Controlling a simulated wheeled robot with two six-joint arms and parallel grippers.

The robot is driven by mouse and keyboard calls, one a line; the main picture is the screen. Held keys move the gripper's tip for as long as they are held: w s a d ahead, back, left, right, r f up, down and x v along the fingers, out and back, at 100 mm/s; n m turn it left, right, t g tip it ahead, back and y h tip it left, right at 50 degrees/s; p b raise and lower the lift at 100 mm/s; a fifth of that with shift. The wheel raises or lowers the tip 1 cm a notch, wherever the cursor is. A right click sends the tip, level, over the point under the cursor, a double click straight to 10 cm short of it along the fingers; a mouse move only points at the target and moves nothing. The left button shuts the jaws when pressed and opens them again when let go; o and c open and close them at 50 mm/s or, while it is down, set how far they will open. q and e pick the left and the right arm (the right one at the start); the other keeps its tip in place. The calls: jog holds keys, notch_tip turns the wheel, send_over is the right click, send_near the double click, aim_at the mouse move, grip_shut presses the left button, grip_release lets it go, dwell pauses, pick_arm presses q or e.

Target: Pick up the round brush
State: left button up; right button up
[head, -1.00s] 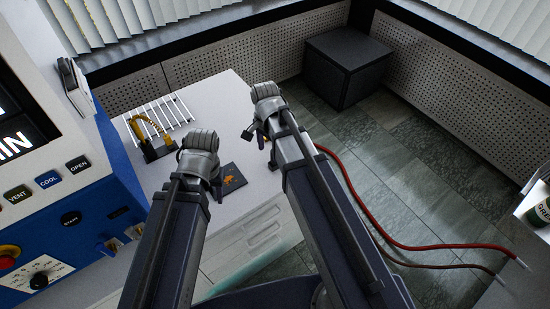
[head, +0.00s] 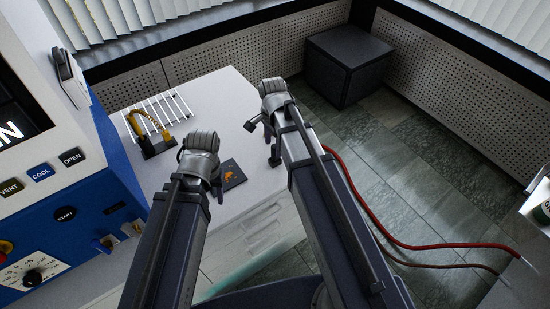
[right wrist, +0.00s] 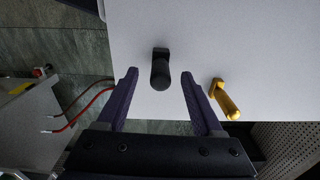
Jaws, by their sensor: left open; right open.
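In the right wrist view a black, round-ended handle with a small block at one end (right wrist: 160,74) is on the white bench, in line with the gap between my right fingers. A gold one of similar shape (right wrist: 226,100) lies outside the fingers to the right. I cannot tell for sure which is the round brush; bristles do not show. My right gripper (head: 268,130) is open and empty over the bench's right edge. My left gripper (head: 215,186) is open beside a dark square mat with an orange mark (head: 233,174).
A white rack (head: 172,101) and a yellow-and-black tool on a dark base (head: 158,148) stand on the bench (head: 225,95). The blue-and-white press (head: 75,195) borders it at left. Red hoses (head: 375,230) hang at right. A dark box (head: 345,65) stands on the floor.

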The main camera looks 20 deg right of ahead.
pick_arm(q)
notch_tip(320, 180, down, 5)
jog(key=b, duration=0.4)
jog(key=shift+b, duration=0.35)
pick_arm(e)
jog(key=f, duration=0.5)
jog(key=shift+w+d, duration=0.2)
jog(key=shift+d, duration=0.15)
jog(key=shift+c, duration=0.3)
grip_shut()
